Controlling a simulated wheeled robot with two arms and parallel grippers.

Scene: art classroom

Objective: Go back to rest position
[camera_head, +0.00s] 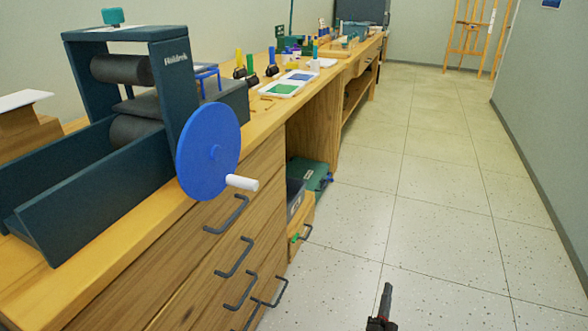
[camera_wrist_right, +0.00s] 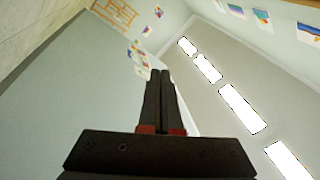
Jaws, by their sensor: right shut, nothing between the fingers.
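My right gripper (camera_head: 387,292) shows at the bottom of the head view, over the tiled floor and to the right of the workbench drawers. In the right wrist view its two dark fingers (camera_wrist_right: 160,75) lie together, shut and empty, pointing toward the wall and ceiling area. It touches nothing in either view. My left gripper is not in the head view.
A long wooden workbench (camera_head: 262,165) runs along the left, with a dark press (camera_head: 100,180) and its blue wheel (camera_head: 205,150). Drawer handles (camera_head: 235,258) stick out toward the floor. The tiled floor (camera_head: 430,200) is clear. An easel (camera_head: 470,38) stands far back.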

